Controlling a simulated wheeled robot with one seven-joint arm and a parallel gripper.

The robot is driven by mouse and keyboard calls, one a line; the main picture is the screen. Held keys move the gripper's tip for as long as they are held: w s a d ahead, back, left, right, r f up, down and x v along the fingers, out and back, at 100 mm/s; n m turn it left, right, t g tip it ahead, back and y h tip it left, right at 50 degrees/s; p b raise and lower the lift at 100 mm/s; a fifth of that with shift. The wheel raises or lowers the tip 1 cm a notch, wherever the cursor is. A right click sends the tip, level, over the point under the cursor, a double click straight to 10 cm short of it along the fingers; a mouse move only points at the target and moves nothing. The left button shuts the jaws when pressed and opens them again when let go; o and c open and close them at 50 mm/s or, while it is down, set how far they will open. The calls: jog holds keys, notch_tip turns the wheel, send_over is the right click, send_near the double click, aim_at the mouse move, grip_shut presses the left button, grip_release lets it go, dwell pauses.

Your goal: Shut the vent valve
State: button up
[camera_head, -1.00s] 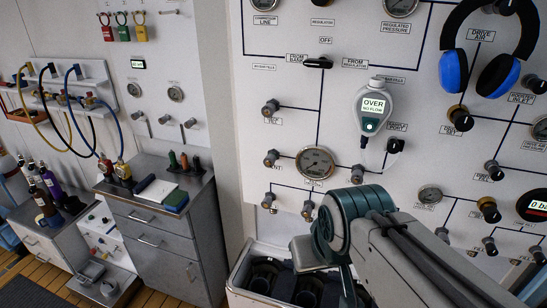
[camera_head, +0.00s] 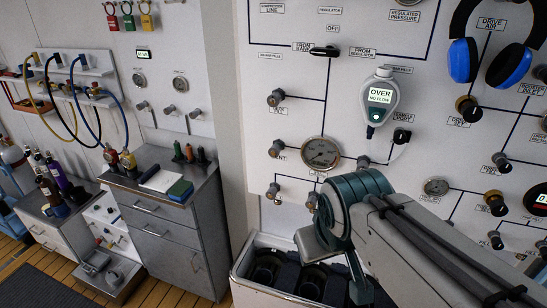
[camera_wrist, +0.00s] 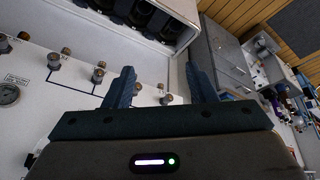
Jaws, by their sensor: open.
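The vent valve (camera_head: 277,148) is a small dark knob on the white panel, left of a round gauge (camera_head: 321,153), with a partly legible label ending in "ENT" below it. Other similar knobs stand above (camera_head: 275,98) and below (camera_head: 273,190) it. In the wrist view, my gripper (camera_wrist: 160,80) is open with nothing between its two dark fingers. Several panel knobs show left of the fingers, and one small knob (camera_wrist: 166,98) shows between them, low in the gap. I cannot tell which of these is the vent valve. In the head view, my arm hides the gripper's fingers.
A white open-topped box (camera_head: 265,280) with dark cylinders stands below the panel. A handheld meter (camera_head: 377,100) reading "OVER" and blue headphones (camera_head: 497,50) hang on the panel.

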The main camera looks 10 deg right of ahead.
jog(key=w+d+f+n+h+b, duration=0.4)
jog(key=w+f+n+b, duration=0.2)
jog(key=w+n, duration=0.15)
jog(key=n+t+h+b, duration=0.5)
jog(key=n+t+b, duration=0.6)
jog(key=n, duration=0.7)
send_near(274, 154)
jog(key=p+x, duration=0.1)
jog(key=x, duration=0.7)
jog(key=shift+w+d+r, duration=0.1)
jog(key=shift+w+d, duration=0.05)
jog(key=shift+w, duration=0.2)
jog(key=shift+c, duration=0.3)
jog(key=c, duration=0.9)
